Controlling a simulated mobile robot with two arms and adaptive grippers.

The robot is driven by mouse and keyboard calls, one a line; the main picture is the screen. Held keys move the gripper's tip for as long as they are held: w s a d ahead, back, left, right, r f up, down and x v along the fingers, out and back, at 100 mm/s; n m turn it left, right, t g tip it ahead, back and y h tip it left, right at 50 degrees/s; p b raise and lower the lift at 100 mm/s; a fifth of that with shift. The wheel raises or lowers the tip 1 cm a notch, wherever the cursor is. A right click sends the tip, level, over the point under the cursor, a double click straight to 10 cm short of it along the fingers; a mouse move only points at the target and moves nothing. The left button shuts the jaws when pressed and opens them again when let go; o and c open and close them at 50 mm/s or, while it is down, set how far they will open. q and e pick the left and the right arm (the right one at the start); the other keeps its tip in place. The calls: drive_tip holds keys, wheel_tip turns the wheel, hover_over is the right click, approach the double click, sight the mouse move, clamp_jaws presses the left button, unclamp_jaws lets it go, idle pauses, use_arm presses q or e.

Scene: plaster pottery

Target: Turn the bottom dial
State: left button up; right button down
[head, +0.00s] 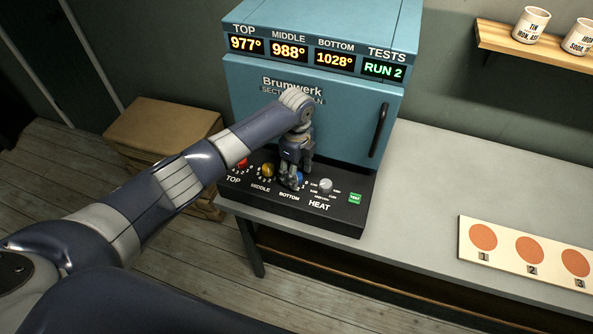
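The blue bottom dial (299,176) is on the black control panel at the front of the kiln, above the label BOTTOM. My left gripper (292,186) is over it, pointing down, and its fingers hide most of the dial. The fingers look to be around or right beside the dial; I cannot tell whether they touch it. The kiln display (334,59) reads 1028° under BOTTOM, 977° under TOP and 988° under MIDDLE. My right gripper is not in view.
The yellow middle dial (267,170) and red top dial (242,163) are left of the gripper. A grey heat knob (325,185) and green test button (355,198) are right. A numbered board (510,246) lies on the table (440,170). Cups stand on a shelf (520,45).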

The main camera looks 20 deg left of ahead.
use_arm(q)
wheel_tip(320, 180, up, 12)
drive_tip(key=shift+f, duration=0.15)
idle(0.6)
